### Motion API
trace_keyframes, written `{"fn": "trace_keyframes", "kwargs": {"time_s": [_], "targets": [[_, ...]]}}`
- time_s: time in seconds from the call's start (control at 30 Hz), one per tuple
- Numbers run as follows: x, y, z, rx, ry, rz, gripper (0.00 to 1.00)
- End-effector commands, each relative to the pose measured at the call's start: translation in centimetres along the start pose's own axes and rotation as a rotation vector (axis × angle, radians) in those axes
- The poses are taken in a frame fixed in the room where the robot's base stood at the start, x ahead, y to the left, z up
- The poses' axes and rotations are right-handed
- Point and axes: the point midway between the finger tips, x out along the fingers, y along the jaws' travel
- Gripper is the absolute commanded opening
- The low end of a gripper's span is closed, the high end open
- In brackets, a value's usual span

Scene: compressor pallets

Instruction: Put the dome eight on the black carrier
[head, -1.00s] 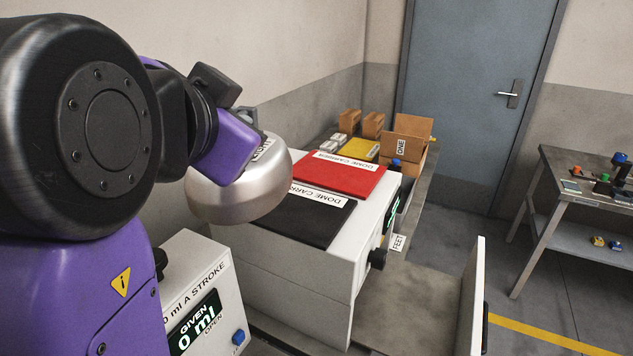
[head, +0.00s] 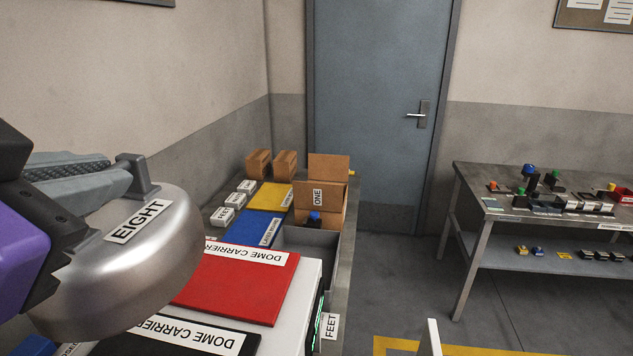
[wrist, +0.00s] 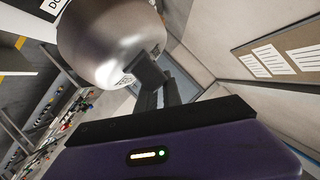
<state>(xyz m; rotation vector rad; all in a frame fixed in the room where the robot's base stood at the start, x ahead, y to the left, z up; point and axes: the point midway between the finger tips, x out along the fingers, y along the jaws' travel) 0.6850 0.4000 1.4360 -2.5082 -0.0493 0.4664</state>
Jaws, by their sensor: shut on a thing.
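The dome eight (head: 125,265) is a round silver metal dome with a white label reading EIGHT. My gripper (head: 140,185) is shut on the dome at its top and holds it in the air at the left of the head view. The dome also shows in the wrist view (wrist: 105,40), beyond my gripper (wrist: 155,80). The black carrier (head: 165,347) lies at the bottom of the head view, labelled DOME CARRIER. The dome and the picture's lower edge hide much of it. The dome appears above and to the left of it, apart from it as far as I can tell.
The red carrier (head: 235,290) lies just behind the black one. Farther back are a blue mat (head: 250,232), a yellow mat (head: 265,197), small white boxes and a cardboard box (head: 330,208) labelled ONE. A table (head: 465,225) with parts stands at right. Floor between is clear.

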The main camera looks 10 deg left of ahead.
Motion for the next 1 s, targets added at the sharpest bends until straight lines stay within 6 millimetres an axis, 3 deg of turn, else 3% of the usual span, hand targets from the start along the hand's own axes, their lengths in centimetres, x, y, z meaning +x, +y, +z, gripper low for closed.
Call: {"fn": "trace_keyframes", "kwargs": {"time_s": [0.5, 1.0], "targets": [[3.2, 5.6, 7.9, -0.004, 0.001, -0.004, 0.00], [4.8, 8.3, 11.7, -0.004, 0.000, -0.004, 0.00]]}}
